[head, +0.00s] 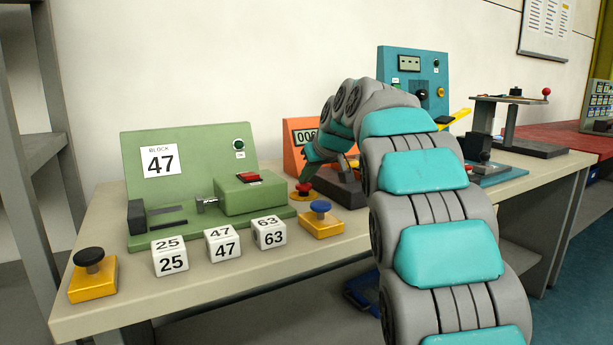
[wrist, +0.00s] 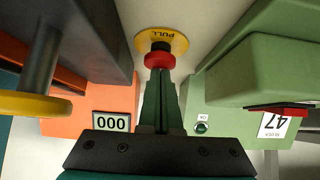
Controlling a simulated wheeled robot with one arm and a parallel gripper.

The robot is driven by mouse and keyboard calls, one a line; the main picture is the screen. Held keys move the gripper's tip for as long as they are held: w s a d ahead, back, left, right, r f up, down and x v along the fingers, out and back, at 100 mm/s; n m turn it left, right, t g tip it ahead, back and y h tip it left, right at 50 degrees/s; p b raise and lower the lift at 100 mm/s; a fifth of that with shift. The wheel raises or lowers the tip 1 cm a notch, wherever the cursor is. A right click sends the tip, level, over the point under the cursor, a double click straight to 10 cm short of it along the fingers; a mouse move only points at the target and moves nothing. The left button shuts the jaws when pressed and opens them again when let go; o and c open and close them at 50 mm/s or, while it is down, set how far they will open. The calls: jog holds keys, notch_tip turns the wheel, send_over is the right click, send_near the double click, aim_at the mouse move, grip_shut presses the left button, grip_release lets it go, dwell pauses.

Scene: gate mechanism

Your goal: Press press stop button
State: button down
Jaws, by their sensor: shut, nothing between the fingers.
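A red mushroom button (head: 304,187) on a round yellow base stands on the bench between the green machine and the orange one. In the wrist view the red button (wrist: 160,60) is straight ahead, with its yellow disc (wrist: 176,38) marked PULL behind it. My gripper (head: 306,174) is shut and empty, pointing down just above the button. In the wrist view the closed fingertips (wrist: 160,74) meet the red cap's near edge in the picture. I cannot tell whether they touch it. My arm hides part of the orange machine.
The green machine (head: 188,150) with a red switch (head: 248,177) is at left; the orange machine (head: 293,135) with its counter (wrist: 112,122) is close by. A blue button on a yellow box (head: 321,222), numbered blocks (head: 222,244) and a black button (head: 90,256) line the front.

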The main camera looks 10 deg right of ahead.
aim_at(307, 186)
jog(key=shift+f, duration=0.1)
notch_tip(307, 186, up, 5)
jog(key=shift+s+p, duration=0.15)
jog(key=shift+p, duration=0.9)
jog(key=v, duration=0.9)
jog(key=shift+s+b, duration=0.2)
jog(key=shift+b, duration=0.15)
jog(key=shift+d, duration=0.1)
